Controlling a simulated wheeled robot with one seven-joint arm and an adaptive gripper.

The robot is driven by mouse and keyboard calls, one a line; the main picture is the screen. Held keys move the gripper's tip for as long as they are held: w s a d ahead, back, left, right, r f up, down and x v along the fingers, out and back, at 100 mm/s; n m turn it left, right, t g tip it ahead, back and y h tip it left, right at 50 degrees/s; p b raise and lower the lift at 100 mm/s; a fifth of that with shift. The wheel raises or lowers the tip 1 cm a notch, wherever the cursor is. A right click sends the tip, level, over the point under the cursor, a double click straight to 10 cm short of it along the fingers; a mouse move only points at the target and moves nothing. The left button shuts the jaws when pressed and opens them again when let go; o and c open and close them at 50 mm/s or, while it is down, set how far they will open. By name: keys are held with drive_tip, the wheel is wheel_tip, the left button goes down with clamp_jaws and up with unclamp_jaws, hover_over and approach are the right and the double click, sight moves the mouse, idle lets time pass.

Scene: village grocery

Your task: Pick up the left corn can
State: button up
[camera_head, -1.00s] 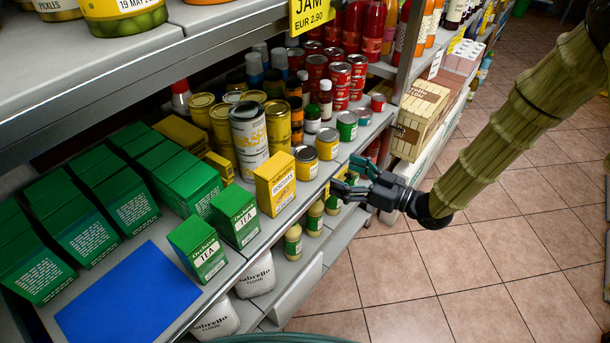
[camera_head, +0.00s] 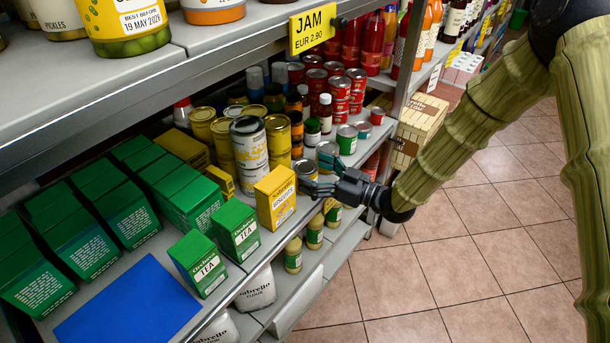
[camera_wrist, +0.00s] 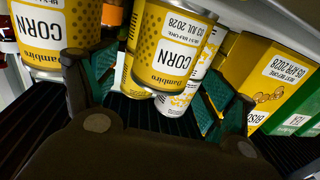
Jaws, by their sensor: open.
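Two yellow corn cans stand at the front of the middle shelf. The left corn can (camera_head: 306,168) is beside the yellow biscuits box (camera_head: 276,199), and my gripper (camera_head: 314,186) is in front of it, partly hiding it. The right corn can (camera_head: 328,151) stands just behind my fingers. In the wrist view the labels are upside down; the left corn can (camera_wrist: 172,45) shows centrally between my open green-padded fingers (camera_wrist: 155,82). The other corn can (camera_wrist: 55,30) is at the left, outside the fingers. Whether the fingers touch the can I cannot tell.
Green tea boxes (camera_head: 236,230) and a blue mat (camera_head: 128,305) are left of the biscuits box. Tall white-and-yellow cans (camera_head: 249,150) stand behind. The upper shelf (camera_head: 225,38) overhangs. Jars (camera_head: 293,254) stand below. The tiled floor (camera_head: 460,270) is clear.

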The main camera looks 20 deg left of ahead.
drive_tip(key=shift+x, duration=1.2)
drive_tip(key=c, duration=1.3)
drive_tip(key=shift+r, duration=0.2)
